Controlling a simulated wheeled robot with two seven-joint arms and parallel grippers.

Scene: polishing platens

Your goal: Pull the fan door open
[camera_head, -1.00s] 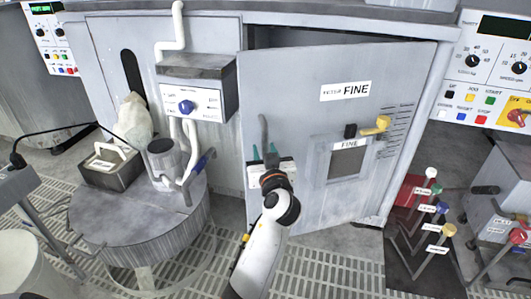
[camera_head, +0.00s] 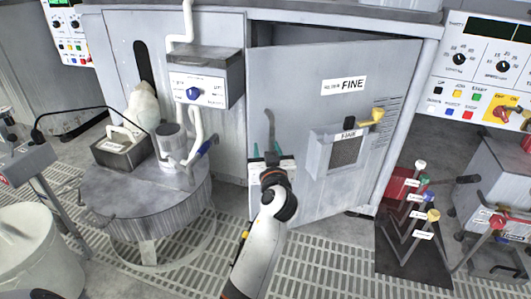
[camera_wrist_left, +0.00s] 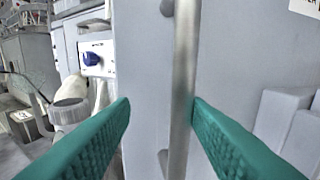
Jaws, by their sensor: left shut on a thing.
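The fan door (camera_head: 300,100) is a grey metal panel with a FINE label. In the left wrist view the handle (camera_wrist_left: 184,80) runs upright between the fingers, against the right one. The cabinet's inside is mostly hidden by the door. My right gripper is not in view.
A control box (camera_head: 205,85) juts out left of the door. A stand of coloured levers (camera_head: 400,245) is at the lower right. Grated floor (camera_head: 320,260) lies open in front.

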